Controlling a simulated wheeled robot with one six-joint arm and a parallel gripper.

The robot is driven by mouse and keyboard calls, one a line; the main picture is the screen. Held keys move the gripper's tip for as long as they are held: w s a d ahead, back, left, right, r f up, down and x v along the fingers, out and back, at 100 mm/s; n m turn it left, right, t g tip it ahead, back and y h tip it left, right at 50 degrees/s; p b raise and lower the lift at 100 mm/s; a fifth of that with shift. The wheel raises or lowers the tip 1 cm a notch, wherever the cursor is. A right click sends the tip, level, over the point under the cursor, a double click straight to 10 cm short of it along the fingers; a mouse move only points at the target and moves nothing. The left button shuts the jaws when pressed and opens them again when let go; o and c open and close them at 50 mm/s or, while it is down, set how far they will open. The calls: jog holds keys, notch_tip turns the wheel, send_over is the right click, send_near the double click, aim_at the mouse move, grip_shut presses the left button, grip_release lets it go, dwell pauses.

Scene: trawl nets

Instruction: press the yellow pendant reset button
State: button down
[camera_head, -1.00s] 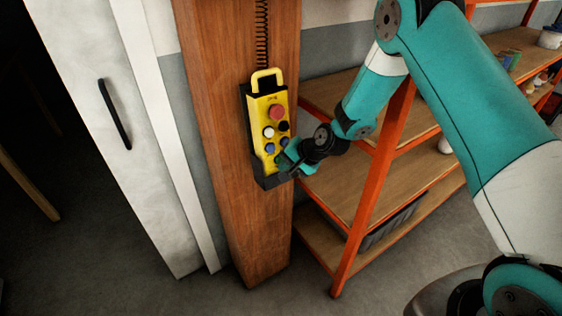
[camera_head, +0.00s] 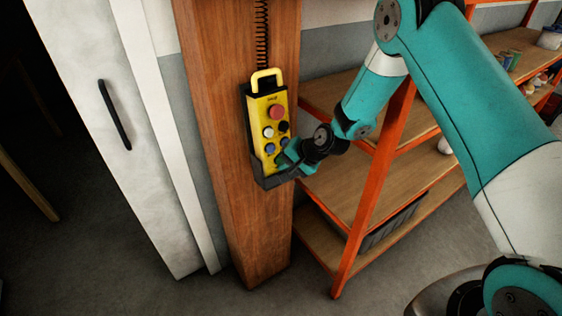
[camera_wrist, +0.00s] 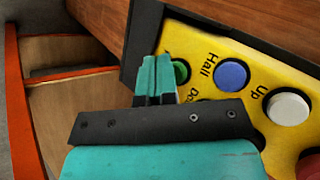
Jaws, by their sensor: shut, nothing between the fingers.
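The yellow pendant (camera_head: 262,101) hangs in a dark holder on a wooden post. It has a red button (camera_head: 277,112) at the top and black, white and blue buttons below. In the wrist view the pendant (camera_wrist: 262,72) shows a green button (camera_wrist: 180,72), a blue button (camera_wrist: 232,74) marked Hall and a white button (camera_wrist: 289,108) marked Up. My gripper (camera_wrist: 157,68) is shut and empty, its tips beside the green button and partly covering it. I cannot tell if they touch it. In the head view my gripper (camera_head: 287,158) is at the pendant's lower right.
The wooden post (camera_head: 222,110) stands behind the pendant, with a coiled cable (camera_head: 262,35) above. An orange-framed shelf (camera_head: 372,190) with wooden boards is close on the right, behind my arm. A pale door (camera_head: 95,60) with a black handle is on the left.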

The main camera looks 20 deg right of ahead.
jog(key=shift+s+d+r, duration=0.1)
jog(key=shift+s+d, duration=0.1)
jog(key=shift+s, duration=0.35)
jog(key=shift+s, duration=0.1)
jog(key=shift+s+d+r+p, duration=0.1)
jog(key=shift+s+d, duration=0.15)
jog(key=shift+s, duration=0.5)
jog(key=shift+s+d+r+p, duration=0.15)
jog(key=shift+s+d, duration=0.1)
jog(key=shift+s, duration=0.55)
jog(key=shift+s+d+r+p, duration=0.1)
jog(key=shift+s+d, duration=0.15)
jog(key=shift+s, duration=0.5)
jog(key=s+a+r+n+g+b, duration=0.1)
jog(key=s+a+r+n, duration=0.15)
jog(key=r, duration=0.25)
jog(key=s+a+r+n+g, duration=0.1)
jog(key=s+a+r+n, duration=0.15)
jog(key=r, duration=0.35)
jog(key=s+r+n+g, duration=0.2)
jog(key=s+r+n, duration=0.3)
jog(key=s, duration=0.7)
jog(key=s+r+n+g+h+b, duration=0.1)
jog(key=s+r+n+g, duration=0.1)
jog(key=s+r+n, duration=0.2)
jog(key=s+r, duration=0.3)
jog(key=s, duration=0.4)
jog(key=shift+s+r+n+h, duration=0.3)
jog(key=shift+s+r+n, duration=0.1)
